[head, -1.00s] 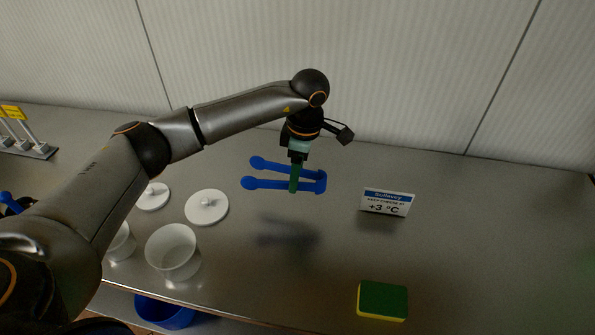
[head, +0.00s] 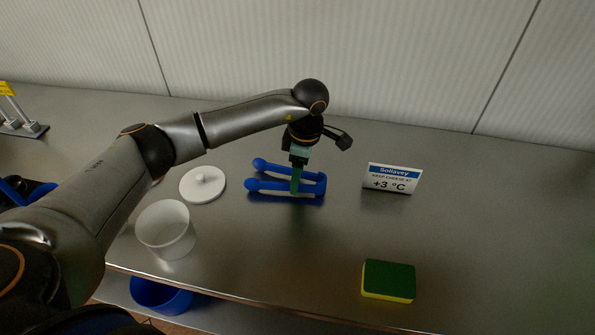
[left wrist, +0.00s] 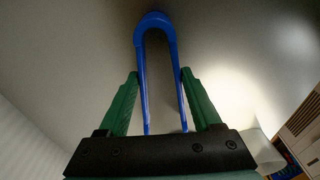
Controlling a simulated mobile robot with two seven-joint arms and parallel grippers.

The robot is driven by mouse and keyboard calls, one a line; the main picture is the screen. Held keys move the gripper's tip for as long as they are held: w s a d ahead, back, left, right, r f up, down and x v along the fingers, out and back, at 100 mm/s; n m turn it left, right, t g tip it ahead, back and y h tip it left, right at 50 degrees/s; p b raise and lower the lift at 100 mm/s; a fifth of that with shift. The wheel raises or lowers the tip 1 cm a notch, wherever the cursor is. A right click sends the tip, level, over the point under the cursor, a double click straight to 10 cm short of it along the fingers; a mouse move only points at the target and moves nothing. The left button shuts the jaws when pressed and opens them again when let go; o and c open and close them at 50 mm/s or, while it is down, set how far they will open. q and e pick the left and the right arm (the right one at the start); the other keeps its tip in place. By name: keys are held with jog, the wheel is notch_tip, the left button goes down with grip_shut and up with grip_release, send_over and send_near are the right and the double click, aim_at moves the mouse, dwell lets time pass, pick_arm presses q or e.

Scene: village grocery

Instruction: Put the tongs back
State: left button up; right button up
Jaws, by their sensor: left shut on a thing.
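The blue tongs (head: 270,186) lie level, low over the steel counter (head: 330,245), with their shadow and reflection close beneath. Whether they touch the counter I cannot tell. My left gripper (head: 296,188) points down and is shut on the tongs, its green fingers around both arms nearer the bend on the right. In the left wrist view the bend of the tongs (left wrist: 153,22) reaches out past the fingertips of the gripper (left wrist: 160,77). My right gripper is not in view.
A white lid (head: 203,188) and a white tub (head: 165,232) stand left of the tongs. A blue bin (head: 160,296) is below the counter edge. The wall runs behind.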

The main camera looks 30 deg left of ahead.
pick_arm(q)
jog(key=o, duration=0.7)
jog(key=shift+c, duration=0.9)
notch_tip(320, 180, up, 9)
jog(key=p, duration=0.5)
jog(key=shift+s, duration=0.15)
